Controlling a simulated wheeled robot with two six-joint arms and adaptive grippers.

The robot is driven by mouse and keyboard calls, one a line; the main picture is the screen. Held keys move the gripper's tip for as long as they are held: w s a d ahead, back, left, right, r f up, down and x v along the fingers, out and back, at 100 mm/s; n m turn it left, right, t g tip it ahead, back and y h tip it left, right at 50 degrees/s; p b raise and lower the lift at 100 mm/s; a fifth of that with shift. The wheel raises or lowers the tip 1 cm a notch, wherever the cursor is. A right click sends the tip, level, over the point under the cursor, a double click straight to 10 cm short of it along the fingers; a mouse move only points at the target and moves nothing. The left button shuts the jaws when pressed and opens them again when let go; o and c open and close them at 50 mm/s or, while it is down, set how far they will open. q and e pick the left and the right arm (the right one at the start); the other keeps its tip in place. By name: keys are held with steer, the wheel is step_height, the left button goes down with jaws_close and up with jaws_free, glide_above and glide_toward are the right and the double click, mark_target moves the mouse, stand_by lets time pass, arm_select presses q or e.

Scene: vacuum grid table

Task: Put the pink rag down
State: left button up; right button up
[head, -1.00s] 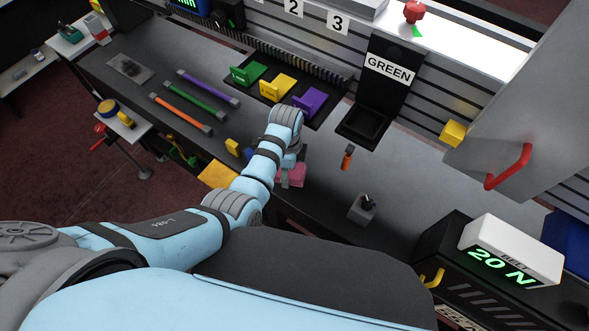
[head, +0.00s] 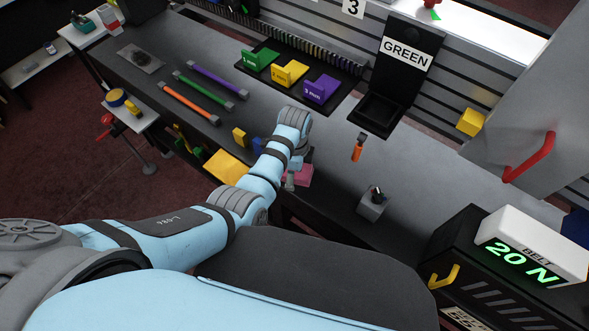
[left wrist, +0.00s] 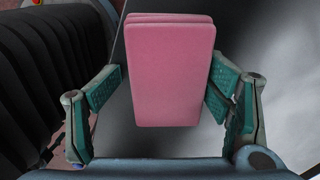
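The pink rag (left wrist: 170,75), a folded block, fills the middle of the left wrist view between the two finger pads of my left gripper (left wrist: 168,92). The pads lie against or very close to its side edges, and it travels with the gripper, so I take it as held. In the head view the rag (head: 299,175) shows partly behind my left gripper (head: 290,180), near the front edge of the dark workbench (head: 335,190). I cannot tell its exact height over the bench. My right gripper is out of view.
A grey block (head: 372,207) and an orange-handled tool (head: 358,150) lie right of the gripper. A yellow cloth-like sheet (head: 227,166) and a small yellow block (head: 239,137) are to its left. A black GREEN bin (head: 380,112) stands behind. Bare bench lies between these.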

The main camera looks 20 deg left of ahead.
arm_select(q)
steer(key=shift+o, duration=0.4)
steer(key=shift+f, duration=0.35)
steer(key=shift+r, duration=0.15)
steer(key=shift+r, duration=0.25)
step_height(320, 180, up, 13)
steer(key=p, duration=0.3)
steer(key=shift+w+p, duration=0.15)
steer(key=shift+p, duration=0.25)
steer(key=shift+f, duration=0.15)
